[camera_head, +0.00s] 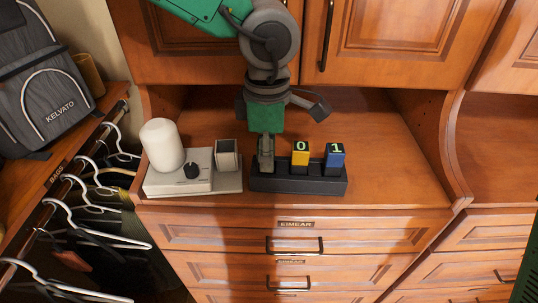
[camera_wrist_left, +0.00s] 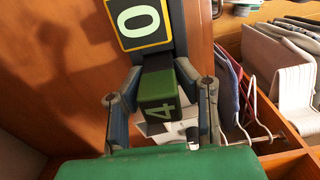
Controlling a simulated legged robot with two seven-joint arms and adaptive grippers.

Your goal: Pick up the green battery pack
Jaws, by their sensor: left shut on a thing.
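The green battery pack (camera_wrist_left: 158,95), marked with a 4, is between the fingers of my left gripper (camera_wrist_left: 160,105) in the wrist view. The gripper is shut on it. In the head view my left gripper (camera_head: 266,158) points down at the left end of the black charging dock (camera_head: 318,187). The green pack is mostly hidden there behind the gripper. I cannot tell whether it is still seated in the dock. My right gripper is not in view.
A yellow pack (camera_head: 300,154) marked 0 and a blue pack (camera_head: 334,157) marked 1 stand in the dock, right of my gripper. A pale device (camera_head: 178,184) with a white cylinder (camera_head: 161,145) is at left. The wooden counter (camera_head: 395,165) is clear at right.

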